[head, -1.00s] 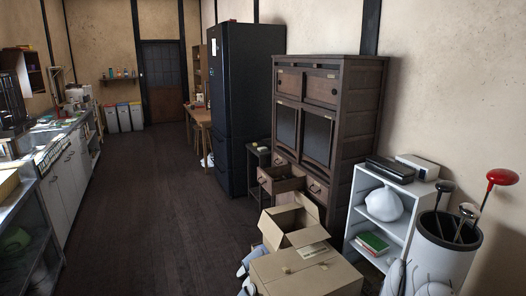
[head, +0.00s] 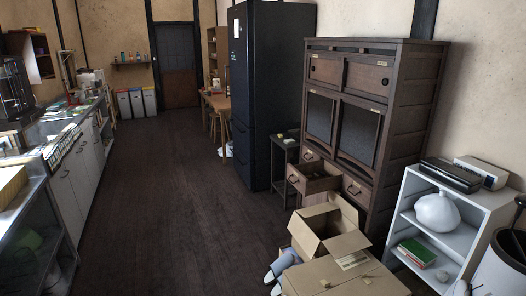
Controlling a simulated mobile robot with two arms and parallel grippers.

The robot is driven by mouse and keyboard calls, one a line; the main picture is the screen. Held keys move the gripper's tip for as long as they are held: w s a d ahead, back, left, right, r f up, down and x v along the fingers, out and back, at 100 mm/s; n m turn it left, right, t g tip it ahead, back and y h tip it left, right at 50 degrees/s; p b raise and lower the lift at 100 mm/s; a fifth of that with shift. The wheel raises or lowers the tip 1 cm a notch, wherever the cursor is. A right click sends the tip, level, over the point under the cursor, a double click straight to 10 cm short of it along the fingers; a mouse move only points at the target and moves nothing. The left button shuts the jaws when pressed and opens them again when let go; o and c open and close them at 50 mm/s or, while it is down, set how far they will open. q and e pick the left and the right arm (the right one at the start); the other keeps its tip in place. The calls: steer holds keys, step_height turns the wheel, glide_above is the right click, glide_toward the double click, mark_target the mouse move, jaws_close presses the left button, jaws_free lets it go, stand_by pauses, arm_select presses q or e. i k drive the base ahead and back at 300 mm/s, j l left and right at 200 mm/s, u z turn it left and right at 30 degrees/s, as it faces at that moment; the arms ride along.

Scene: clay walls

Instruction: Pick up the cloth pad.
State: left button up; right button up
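I cannot make out a cloth pad in the head view. The kitchen counter (head: 62,136) along the left wall carries several small items too small to tell apart. Neither of my grippers is in view.
A dark wooden cabinet (head: 405,130) with an open drawer (head: 318,184) stands right of the black fridge (head: 268,95). The dark floor (head: 180,200) is clear down the middle to the door (head: 177,65).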

mark_target(288, 140)
steer(key=i+j+u, duration=0.55)
steer(key=i+u, duration=0.2)
steer(key=i, duration=0.25)
steer(key=i+u, duration=0.4)
steer(key=i, duration=0.15)
steer(key=i+l+z, duration=0.1)
steer(key=i+z, duration=0.25)
steer(key=i, duration=0.15)
steer(key=i+z, duration=0.4)
steer(key=i+j+z, duration=0.15)
steer(key=i+z, duration=0.2)
steer(key=i, duration=0.2)
steer(key=i+j+z, duration=0.35)
steer(key=i+z, duration=0.2)
steer(key=i, duration=0.2)
steer(key=i+j+z, duration=0.2)
steer(key=i, duration=0.25)
